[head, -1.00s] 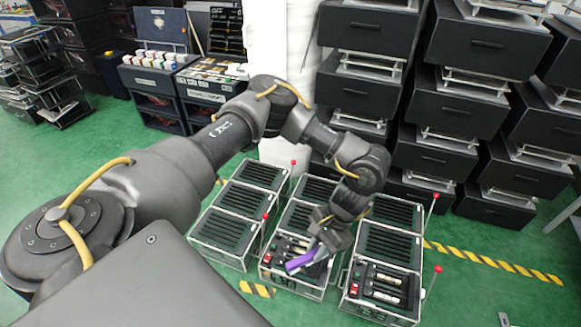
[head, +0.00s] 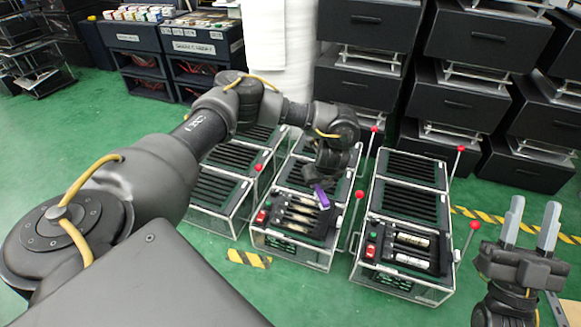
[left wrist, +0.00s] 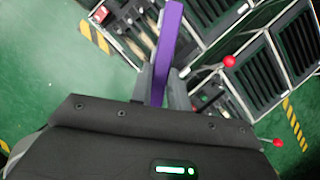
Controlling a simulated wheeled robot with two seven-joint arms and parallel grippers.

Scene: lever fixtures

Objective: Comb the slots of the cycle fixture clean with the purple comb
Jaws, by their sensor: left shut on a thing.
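The purple comb (head: 321,197) is held by my left gripper (head: 325,180), which is shut on it. The comb is over the right side of the middle fixture's front bay; I cannot tell whether it touches. In the left wrist view the comb (left wrist: 171,35) sticks up between the fingers (left wrist: 163,85). The middle fixture (head: 290,252) has a slotted front bay with several pale cylinders (head: 299,215) and a red switch (head: 261,216). Its back is partly hidden by my arm. I cannot read which fixture is the cycle one. My right gripper (head: 531,228) is open and empty.
A right fixture (head: 400,285) holds pale cylinders (head: 411,240) in front. A left fixture (head: 217,215) stands partly behind my arm. Red-knobbed levers (head: 359,195) rise beside the fixtures. Dark cabinets (head: 470,90) stand behind.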

